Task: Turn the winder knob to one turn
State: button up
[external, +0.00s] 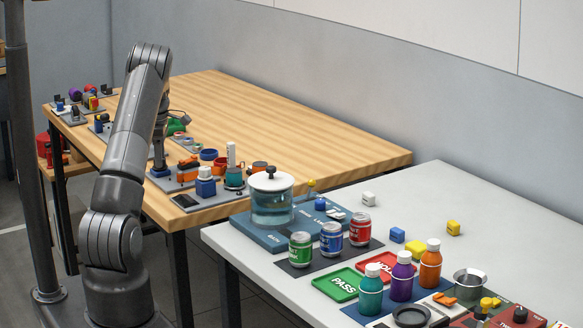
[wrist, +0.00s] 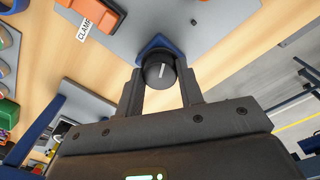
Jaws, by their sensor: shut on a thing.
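The winder knob (wrist: 159,72) is a round black knob with a white line on its face, in the wrist view's upper middle. The line stands nearly upright in the picture, leaning slightly right. The knob sits on a blue base (wrist: 157,43) on a grey plate (wrist: 200,25). My gripper (wrist: 160,92) is shut on the knob, one finger at each side. In the external view my gripper (external: 159,158) points down at the wooden table's near edge, over the blue base (external: 161,173); the knob is hidden there.
An orange clamp (wrist: 105,12) with a "CLAMP" label stands close by on the same plate. A blue-and-white bottle (external: 205,182) and other small fixtures crowd the table edge. The wooden table's middle (external: 270,120) is clear. A white table (external: 480,205) with cans and bottles stands right.

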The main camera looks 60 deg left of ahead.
jog(key=m, duration=0.4)
jog(key=shift+s+m, duration=0.1)
jog(key=shift+m, duration=0.2)
jog(key=m, duration=0.3)
jog(key=shift+m, duration=0.3)
jog(key=m, duration=0.4)
jog(key=shift+m, duration=0.3)
jog(key=m, duration=0.4)
jog(key=shift+a+m, duration=0.1)
jog(key=shift+m, duration=0.2)
jog(key=m, duration=1.1)
jog(key=shift+m, duration=0.3)
jog(key=m, duration=0.4)
jog(key=shift+m, duration=0.3)
jog(key=m, duration=1.2)
jog(key=shift+m, duration=0.4)
jog(key=m, duration=0.7)
jog(key=shift+f+m, duration=0.1)
jog(key=shift+m, duration=2.7)
